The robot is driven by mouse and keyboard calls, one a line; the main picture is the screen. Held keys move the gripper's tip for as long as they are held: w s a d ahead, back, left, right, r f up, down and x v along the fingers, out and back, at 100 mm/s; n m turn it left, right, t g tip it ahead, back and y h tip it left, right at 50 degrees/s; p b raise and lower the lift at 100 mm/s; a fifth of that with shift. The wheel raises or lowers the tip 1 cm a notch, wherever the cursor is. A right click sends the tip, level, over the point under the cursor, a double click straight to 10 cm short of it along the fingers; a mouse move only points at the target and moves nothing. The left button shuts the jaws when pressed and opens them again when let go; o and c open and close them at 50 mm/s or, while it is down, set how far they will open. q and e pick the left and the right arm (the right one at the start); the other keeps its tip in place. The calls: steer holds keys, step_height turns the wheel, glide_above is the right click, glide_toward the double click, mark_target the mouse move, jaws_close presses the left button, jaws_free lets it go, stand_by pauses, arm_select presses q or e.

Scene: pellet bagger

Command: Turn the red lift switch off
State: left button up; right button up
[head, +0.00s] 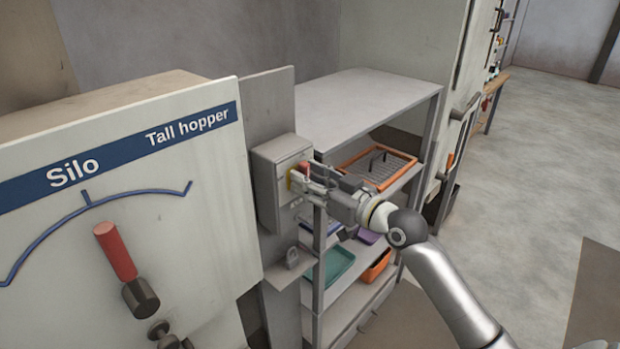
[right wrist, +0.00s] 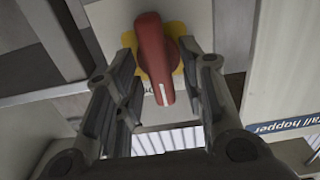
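The red lift switch (right wrist: 153,55) is a red rotary handle on a yellow plate (right wrist: 178,33), with a white mark at its lower end in the right wrist view. It sits on the front of a grey box (head: 272,177) in the head view, where only a bit of red (head: 304,168) shows beside my fingers. My right gripper (head: 306,181) is at the box front. In the right wrist view its fingers (right wrist: 158,62) are apart, one on each side of the handle; whether either touches it is unclear. Lettering beside the handle is mostly hidden. My left gripper is out of view.
A large panel (head: 200,220) labelled Silo and Tall hopper, with a red-handled lever (head: 115,250), stands left of the box. A padlock (head: 292,257) is below the box. A grey shelf (head: 365,105) with trays stands behind my right gripper. Open floor (head: 540,180) lies right.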

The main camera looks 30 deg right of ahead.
jaws_close()
steer(key=n+b, duration=0.1)
steer(key=n, duration=0.5)
steer(key=n+b, duration=0.1)
steer(key=n, duration=0.5)
steer(key=n+b, duration=0.2)
steer(key=n, duration=0.3)
steer(key=shift+s+a+f+n, duration=0.2)
steer(key=shift+a+f+n, duration=0.1)
steer(key=shift+a+n, duration=0.1)
stand_by(0.6)
steer(key=shift+o, duration=0.8)
jaws_free()
steer(key=shift+w+f, duration=0.1)
